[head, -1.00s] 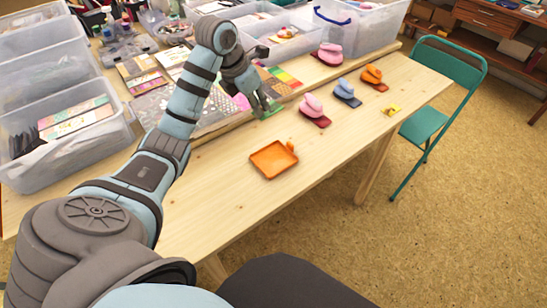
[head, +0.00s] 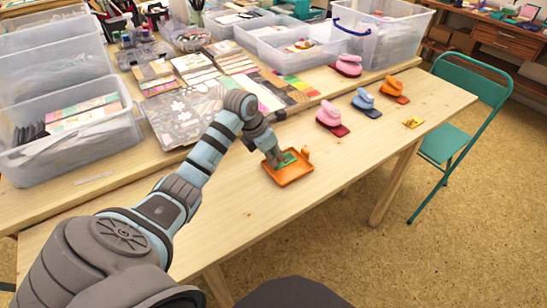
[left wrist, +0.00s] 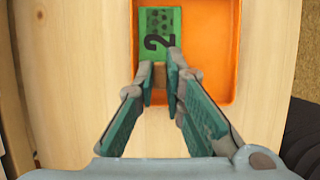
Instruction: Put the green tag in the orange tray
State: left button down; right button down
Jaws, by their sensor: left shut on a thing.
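The green tag (left wrist: 159,32), marked with a black 2, is held in the fingertips of my left gripper (left wrist: 161,68). In the left wrist view its near end lies between the fingers. It is over the left part of the orange tray (left wrist: 212,45); I cannot tell whether it touches the tray floor. In the head view the tag (head: 288,159) shows inside the outline of the orange tray (head: 291,176), with my left gripper (head: 277,157) at its back left. My right gripper is not in view.
Pink (head: 331,116), blue (head: 366,103) and orange (head: 393,88) stamps on inkpads stand right of the tray, with a small yellow item (head: 413,122). A raised shelf with clear bins (head: 71,127) runs behind. The table front is bare.

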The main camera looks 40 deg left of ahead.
pick_arm(q)
jog(key=shift+r, duration=0.1)
jog(key=c, duration=2)
grip_release()
jog(key=shift+o, duration=0.2)
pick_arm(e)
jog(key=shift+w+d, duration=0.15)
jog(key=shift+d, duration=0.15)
